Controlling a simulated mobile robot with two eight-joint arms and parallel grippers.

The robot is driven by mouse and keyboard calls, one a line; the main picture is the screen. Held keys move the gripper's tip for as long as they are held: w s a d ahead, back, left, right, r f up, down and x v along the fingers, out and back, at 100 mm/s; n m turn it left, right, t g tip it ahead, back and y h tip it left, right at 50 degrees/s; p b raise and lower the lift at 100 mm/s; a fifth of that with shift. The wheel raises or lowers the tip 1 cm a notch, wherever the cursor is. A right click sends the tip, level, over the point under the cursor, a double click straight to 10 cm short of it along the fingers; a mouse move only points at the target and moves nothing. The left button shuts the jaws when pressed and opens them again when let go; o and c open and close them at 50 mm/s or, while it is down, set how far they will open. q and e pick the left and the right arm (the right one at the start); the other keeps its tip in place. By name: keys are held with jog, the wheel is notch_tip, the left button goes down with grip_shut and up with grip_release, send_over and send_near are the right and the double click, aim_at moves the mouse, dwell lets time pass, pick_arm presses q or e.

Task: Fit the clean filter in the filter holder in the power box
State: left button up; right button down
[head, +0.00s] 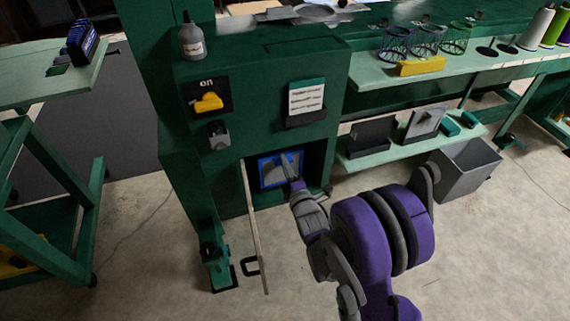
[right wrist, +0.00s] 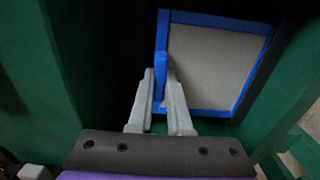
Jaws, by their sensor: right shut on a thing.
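The clean filter (head: 268,172) is a pale square panel with a blue frame, at the opening of the green power box (head: 262,110). It also shows in the right wrist view (right wrist: 215,65), tilted a little. My right gripper (head: 289,168) is shut on a blue upright part at the filter's left side, which shows between its fingertips in the right wrist view (right wrist: 162,76). The box's inside is dark, so the filter holder cannot be made out, nor whether the filter is seated. My left gripper is not in view.
The box's door (head: 253,225) stands open, seen nearly edge-on, left of the opening. A yellow switch (head: 207,102) marked "on" and a card (head: 306,98) are on the box front. A grey bin (head: 466,168) stands on the floor at right, under shelves.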

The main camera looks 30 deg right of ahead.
jog(key=shift+f, duration=0.25)
jog(key=c, duration=0.8)
grip_release()
jog(key=shift+s, duration=0.1)
jog(key=v, duration=1)
jog(key=shift+s+a, duration=0.2)
jog(key=shift+s, duration=0.1)
